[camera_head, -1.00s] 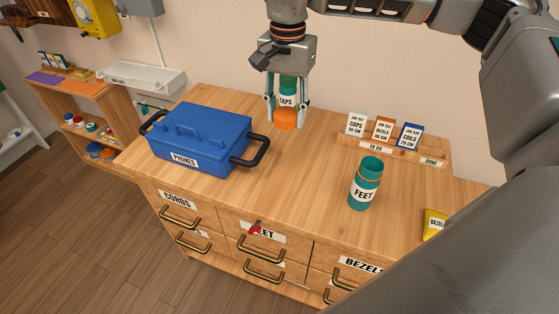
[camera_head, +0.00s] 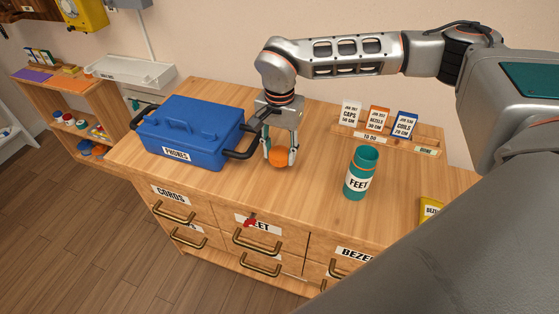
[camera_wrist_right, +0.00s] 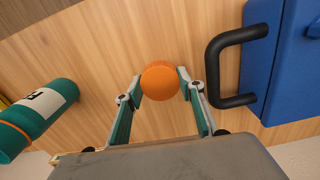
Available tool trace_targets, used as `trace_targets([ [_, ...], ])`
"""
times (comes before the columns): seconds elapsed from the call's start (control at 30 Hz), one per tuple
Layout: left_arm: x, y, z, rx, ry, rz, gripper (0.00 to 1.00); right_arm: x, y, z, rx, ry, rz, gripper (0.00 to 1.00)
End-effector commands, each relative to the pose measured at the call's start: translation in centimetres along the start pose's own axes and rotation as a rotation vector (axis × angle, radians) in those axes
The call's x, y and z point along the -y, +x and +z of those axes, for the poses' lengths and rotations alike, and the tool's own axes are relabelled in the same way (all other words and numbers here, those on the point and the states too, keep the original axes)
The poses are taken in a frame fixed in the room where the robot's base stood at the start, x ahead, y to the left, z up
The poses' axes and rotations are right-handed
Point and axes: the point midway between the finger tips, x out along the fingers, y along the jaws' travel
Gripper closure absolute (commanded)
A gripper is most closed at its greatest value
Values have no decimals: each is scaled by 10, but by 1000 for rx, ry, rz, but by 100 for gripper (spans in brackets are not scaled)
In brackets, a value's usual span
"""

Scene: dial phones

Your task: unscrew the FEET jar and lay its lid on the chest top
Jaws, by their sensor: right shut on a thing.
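The FEET jar (camera_head: 361,172), teal with a white label, stands upright and open on the chest top (camera_head: 225,195). Its lid is off, and an orange ring shows near its rim. The jar also shows at the left of the right wrist view (camera_wrist_right: 42,112). My right gripper (camera_head: 280,156) is shut on the orange lid (camera_wrist_right: 160,81), which sits between its fingertips left of the jar. The lid is low over bare wood; I cannot tell whether it touches. My left gripper is not in view.
A blue PHONES case (camera_head: 190,130) with black handles stands close left of my right gripper. A wooden card rack (camera_head: 390,137) stands behind the jar. A yellow packet (camera_head: 431,210) lies at the right. The front middle of the top is clear.

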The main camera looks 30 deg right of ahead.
Motion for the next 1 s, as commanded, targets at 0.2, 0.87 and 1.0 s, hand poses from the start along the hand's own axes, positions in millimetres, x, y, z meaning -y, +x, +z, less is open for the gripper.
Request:
trace_targets([
  [0.2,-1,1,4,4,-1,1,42,-1,33,1,3,1,4,88],
  [0.87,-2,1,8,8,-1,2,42,0,40,0,1,0,1,45],
  [1.0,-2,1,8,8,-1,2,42,0,40,0,1,0,1,45],
])
